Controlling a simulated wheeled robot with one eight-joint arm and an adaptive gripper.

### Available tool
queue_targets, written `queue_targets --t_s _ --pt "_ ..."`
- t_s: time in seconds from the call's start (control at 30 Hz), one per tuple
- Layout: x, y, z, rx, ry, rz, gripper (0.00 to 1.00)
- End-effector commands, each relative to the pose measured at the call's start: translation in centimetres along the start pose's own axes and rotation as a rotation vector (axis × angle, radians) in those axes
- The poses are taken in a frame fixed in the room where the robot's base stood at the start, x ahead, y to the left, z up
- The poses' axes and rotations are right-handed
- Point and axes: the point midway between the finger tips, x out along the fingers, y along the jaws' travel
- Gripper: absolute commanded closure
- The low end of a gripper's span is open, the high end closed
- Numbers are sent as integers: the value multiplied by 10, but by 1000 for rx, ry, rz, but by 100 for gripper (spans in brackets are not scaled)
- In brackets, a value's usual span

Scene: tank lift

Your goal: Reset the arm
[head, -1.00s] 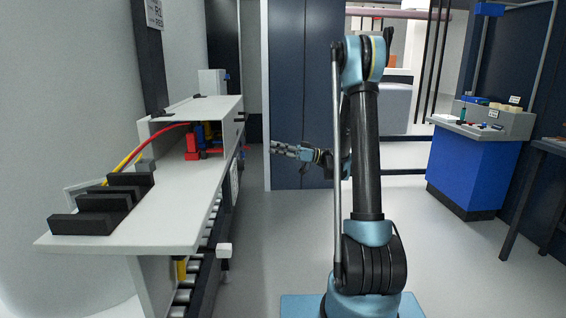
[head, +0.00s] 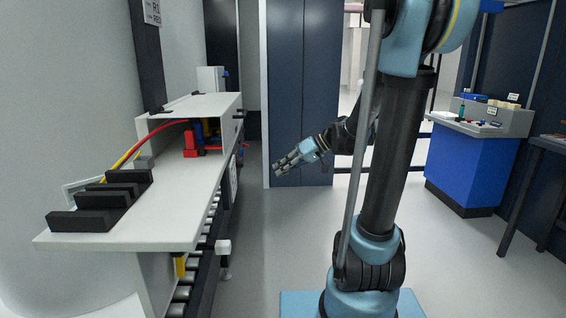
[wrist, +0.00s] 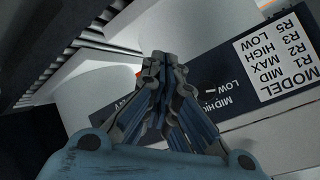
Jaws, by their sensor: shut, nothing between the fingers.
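My arm stands in the middle right of the head view. My gripper (head: 281,170) hangs in free air to the right of the white bench, apart from it and pointing left and a little down. Its fingers are together with nothing between them. In the wrist view my gripper (wrist: 162,58) shows with its fingertips closed. Behind it there are a white sign (wrist: 275,62) with model and level words and a dark panel marked MID HIGH and LOW, both upside down.
The white bench (head: 185,205) runs along the left, with black holders (head: 100,205) and red and yellow hoses (head: 150,140). A roller track (head: 205,245) lies under it. A blue cabinet (head: 465,170) stands at the right. Dark blue doors (head: 300,80) are behind. The grey floor between is clear.

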Motion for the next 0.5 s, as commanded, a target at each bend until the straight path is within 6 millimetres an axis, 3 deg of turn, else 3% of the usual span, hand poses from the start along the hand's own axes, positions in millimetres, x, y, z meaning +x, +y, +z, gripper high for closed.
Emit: queue_targets --t_s 0.5 --pt "-36 -8 129 284 -197 378 100"
